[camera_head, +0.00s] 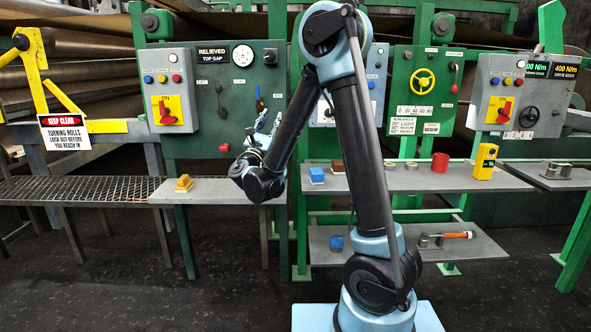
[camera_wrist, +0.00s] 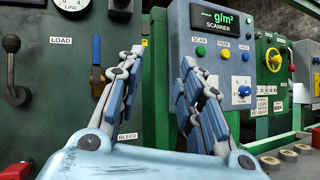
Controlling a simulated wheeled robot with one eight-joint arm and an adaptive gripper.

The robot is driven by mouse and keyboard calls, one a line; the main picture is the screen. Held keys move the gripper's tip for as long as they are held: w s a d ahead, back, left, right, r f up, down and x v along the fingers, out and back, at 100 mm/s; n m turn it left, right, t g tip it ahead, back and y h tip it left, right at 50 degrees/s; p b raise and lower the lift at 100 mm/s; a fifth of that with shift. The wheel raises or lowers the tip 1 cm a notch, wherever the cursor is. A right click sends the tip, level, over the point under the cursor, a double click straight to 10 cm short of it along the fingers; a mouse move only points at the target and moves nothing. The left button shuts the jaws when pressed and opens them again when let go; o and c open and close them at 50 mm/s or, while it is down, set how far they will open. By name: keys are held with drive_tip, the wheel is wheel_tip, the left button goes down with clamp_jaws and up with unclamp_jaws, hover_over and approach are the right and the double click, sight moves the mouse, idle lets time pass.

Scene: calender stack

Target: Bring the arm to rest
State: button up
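My arm rises from its base in the head view and folds over at the elbow, with the forearm hanging down to the left. My gripper (camera_head: 268,128) is held up in front of the green control panel, above the left grey shelf. In the wrist view my gripper (camera_wrist: 158,68) shows two linked fingers well apart, with nothing between them. The fingers point at the gap between the green panel and the grey scanner box (camera_wrist: 222,60). I cannot tell whether they touch anything.
A yellow block (camera_head: 184,183) sits on the left shelf. A blue block (camera_head: 316,175), red cup (camera_head: 440,162) and yellow meter (camera_head: 485,161) stand on the right shelf. A blue-handled lever (camera_wrist: 96,62) and black-knobbed lever (camera_wrist: 12,60) project near my gripper. The front floor is clear.

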drive_tip(key=d+f+m+g+h, duration=0.35)
drive_tip(key=d+m+g, duration=0.5)
drive_tip(key=d, duration=1.15)
drive_tip(key=s+d+f+m+g+y, duration=0.2)
drive_tip(key=s+d+f+m+g, duration=0.5)
drive_tip(key=d, duration=0.4)
drive_tip(key=s+d+f+m+g+y, duration=0.25)
drive_tip(key=s+f, duration=0.25)
drive_tip(key=s, duration=0.3)
drive_tip(key=s+d+f+m+g+y, duration=0.1)
drive_tip(key=s+f+m+y, duration=0.1)
drive_tip(key=s+f+m, duration=0.4)
drive_tip(key=s+a+f+m+g+y, duration=0.1)
drive_tip(key=s+a+f+m+y, duration=0.1)
drive_tip(key=s, duration=0.4)
drive_tip(key=s+a+f+m+g+y, duration=0.1)
drive_tip(key=s+a+f+m+y, duration=0.1)
drive_tip(key=s, duration=0.5)
wheel_tip(320, 180, down, 2)
drive_tip(key=a+y, duration=0.1)
drive_tip(key=a, duration=0.1)
drive_tip(key=shift+a+f+m+y, duration=0.2)
drive_tip(key=shift+a+m+y, duration=0.15)
drive_tip(key=shift+m+y, duration=0.05)
